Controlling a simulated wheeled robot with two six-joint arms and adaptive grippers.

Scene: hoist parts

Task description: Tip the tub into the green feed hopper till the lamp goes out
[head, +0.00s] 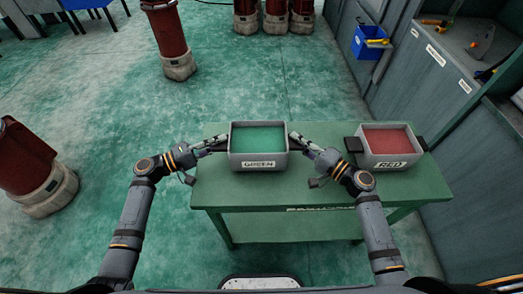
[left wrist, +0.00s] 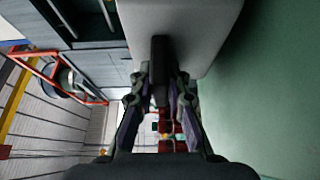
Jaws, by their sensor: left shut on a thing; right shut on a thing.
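A grey tub with a GREEN label (head: 258,166) and green contents is at the middle of the green table (head: 310,192). It looks level; whether it touches the tabletop is hard to tell. My left gripper (head: 221,143) is at its left side, shut on a dark handle (left wrist: 160,68), which shows in the left wrist view against the tub's pale wall (left wrist: 185,25). My right gripper (head: 299,143) is at the tub's right side, shut on its other handle, which is mostly hidden by the fingers. I see no green feed hopper and no lamp in either view.
A second grey tub with a RED label (head: 391,164) and red contents stands on the table's right. Dark red columns on pale bases stand on the floor (head: 170,45). Grey cabinets (head: 440,65) with a blue bin (head: 369,42) line the right.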

